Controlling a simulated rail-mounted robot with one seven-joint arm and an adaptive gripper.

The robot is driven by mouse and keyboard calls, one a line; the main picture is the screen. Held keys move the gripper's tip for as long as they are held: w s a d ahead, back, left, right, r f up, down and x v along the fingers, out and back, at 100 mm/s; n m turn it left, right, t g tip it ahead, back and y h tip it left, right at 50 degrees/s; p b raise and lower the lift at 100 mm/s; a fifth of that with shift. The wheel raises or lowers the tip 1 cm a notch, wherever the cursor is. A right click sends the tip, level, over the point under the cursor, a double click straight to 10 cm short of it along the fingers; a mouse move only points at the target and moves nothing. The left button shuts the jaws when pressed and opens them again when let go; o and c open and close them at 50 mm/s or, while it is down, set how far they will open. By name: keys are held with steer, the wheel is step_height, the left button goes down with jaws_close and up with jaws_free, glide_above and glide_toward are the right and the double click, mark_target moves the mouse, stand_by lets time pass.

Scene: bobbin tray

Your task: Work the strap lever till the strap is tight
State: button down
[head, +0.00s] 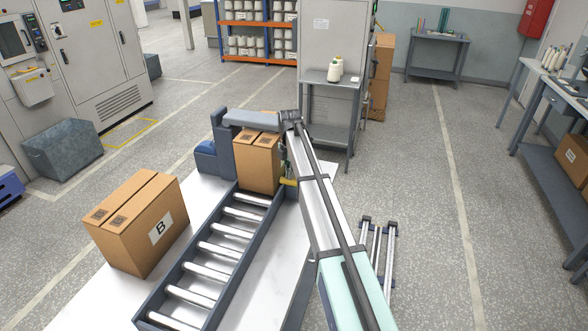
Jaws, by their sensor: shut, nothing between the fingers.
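A dark blue-grey strapping frame (222,150) stands at the far end of the roller conveyor, with a grey bar across its top. A brown carton (256,165) sits in it. A small yellow piece (290,182), possibly the strap lever, shows low at the carton's right side. My arm reaches in from the lower right, and my gripper (286,168) hangs down beside the carton's right side, just above the yellow piece. It looks shut and empty. My arm partly hides this spot; I cannot tell whether the gripper touches the lever. The strap is too small to make out.
The roller conveyor (163,320) runs toward me on a white table. A carton marked B (140,232) stands left of it. A grey side table (325,90) with bobbins stands behind the frame. A rack with rails (377,250) is right of my arm. Floor at right is open.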

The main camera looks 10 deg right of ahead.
step_height(320, 180, up, 6)
steer(key=w+p, duration=0.1)
steer(key=p, duration=0.2)
steer(key=shift+w+d+r, duration=0.25)
steer(key=shift+w+d, duration=0.05)
steer(key=shift+d, duration=0.15)
stand_by(0.4)
